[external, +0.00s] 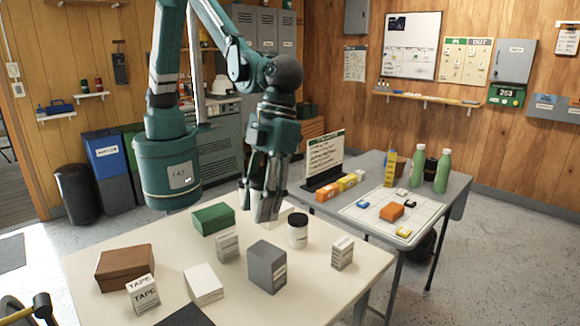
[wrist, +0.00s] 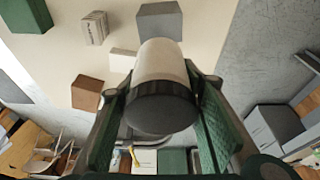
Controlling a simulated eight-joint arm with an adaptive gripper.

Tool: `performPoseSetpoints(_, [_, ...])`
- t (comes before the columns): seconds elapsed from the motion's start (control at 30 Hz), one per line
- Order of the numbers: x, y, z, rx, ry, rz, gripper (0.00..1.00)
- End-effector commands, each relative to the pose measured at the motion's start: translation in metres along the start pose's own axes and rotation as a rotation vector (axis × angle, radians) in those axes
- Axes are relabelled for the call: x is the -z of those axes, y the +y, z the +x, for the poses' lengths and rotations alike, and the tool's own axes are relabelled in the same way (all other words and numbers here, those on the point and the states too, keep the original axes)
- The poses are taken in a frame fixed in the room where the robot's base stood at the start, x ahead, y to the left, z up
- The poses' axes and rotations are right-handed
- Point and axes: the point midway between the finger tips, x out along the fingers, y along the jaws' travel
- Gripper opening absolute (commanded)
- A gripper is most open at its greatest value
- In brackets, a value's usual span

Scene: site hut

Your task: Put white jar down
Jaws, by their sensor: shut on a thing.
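In the wrist view a white jar (wrist: 160,62) with a dark, round end lies between the two green-padded fingers of my gripper (wrist: 162,88), which is shut on it. The dark end faces the wrist camera. In the external view my gripper (external: 262,208) hangs low over the pale table (external: 330,285). A white jar (external: 297,234) with a black lid shows upright just right of the fingertips there. I cannot tell from that view whether this is the held jar. The fingers partly hide what lies behind them.
On the pale table are a green box (external: 213,218), a grey box (external: 267,267), a brown box (external: 124,266) and several small white boxes, some close to the gripper. A grey table (external: 450,190) stands behind, holding two green bottles (external: 443,172).

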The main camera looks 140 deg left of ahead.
Motion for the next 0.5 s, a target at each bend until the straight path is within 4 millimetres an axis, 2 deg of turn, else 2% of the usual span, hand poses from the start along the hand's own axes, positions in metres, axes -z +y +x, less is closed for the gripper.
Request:
performPoseSetpoints(0.17, [-0.003,0.000,0.011,0.000,0.000,0.000,0.19])
performPoseSetpoints(0.5, [-0.016,0.001,0.052,0.000,0.000,0.000,0.19])
